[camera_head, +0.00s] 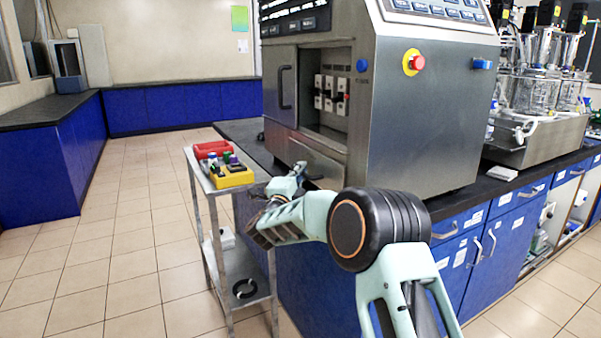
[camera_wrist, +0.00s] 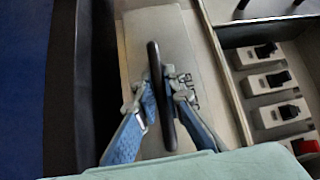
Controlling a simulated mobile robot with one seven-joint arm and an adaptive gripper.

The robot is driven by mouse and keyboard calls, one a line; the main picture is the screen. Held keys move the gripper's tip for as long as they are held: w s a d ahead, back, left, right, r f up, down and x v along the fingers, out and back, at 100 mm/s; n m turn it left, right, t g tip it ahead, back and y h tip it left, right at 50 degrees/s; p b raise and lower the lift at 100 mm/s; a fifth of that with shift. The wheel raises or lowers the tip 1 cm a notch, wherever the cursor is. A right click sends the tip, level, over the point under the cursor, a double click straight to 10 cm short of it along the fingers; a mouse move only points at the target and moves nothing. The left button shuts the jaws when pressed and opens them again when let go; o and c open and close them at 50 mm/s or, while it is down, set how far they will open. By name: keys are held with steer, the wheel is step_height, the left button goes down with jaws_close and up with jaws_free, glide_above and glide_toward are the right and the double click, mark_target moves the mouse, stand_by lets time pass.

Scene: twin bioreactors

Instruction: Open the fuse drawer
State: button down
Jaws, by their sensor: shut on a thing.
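The fuse drawer (camera_head: 322,167) is a plain metal front low on the steel cabinet, below the open fuse recess, in the head view. In the wrist view its pale front (camera_wrist: 160,30) carries a dark bar handle (camera_wrist: 158,80). My gripper (camera_wrist: 162,98) has one blue-padded finger on each side of this handle and is shut on it. In the head view my gripper (camera_head: 297,174) is at the drawer front, and my arm hides part of the drawer's lower edge. I cannot tell whether the drawer stands out from the cabinet.
Fuse switches (camera_head: 331,91) sit in the recess above; they also show in the wrist view (camera_wrist: 275,80). A red emergency button (camera_head: 416,62) is on the cabinet's side. A metal cart (camera_head: 206,183) with red and yellow trays stands left. Floor farther left is clear.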

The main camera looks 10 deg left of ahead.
steer(key=shift+a, duration=0.1)
steer(key=s+a+b, duration=0.2)
steer(key=s+a, duration=0.7)
steer(key=a, duration=0.4)
steer(key=shift+s+a+b, duration=0.15)
steer(key=shift+a+b, duration=0.15)
steer(key=shift+b, duration=0.1)
steer(key=c, duration=2.3)
jaws_free()
steer(key=v, duration=1.2)
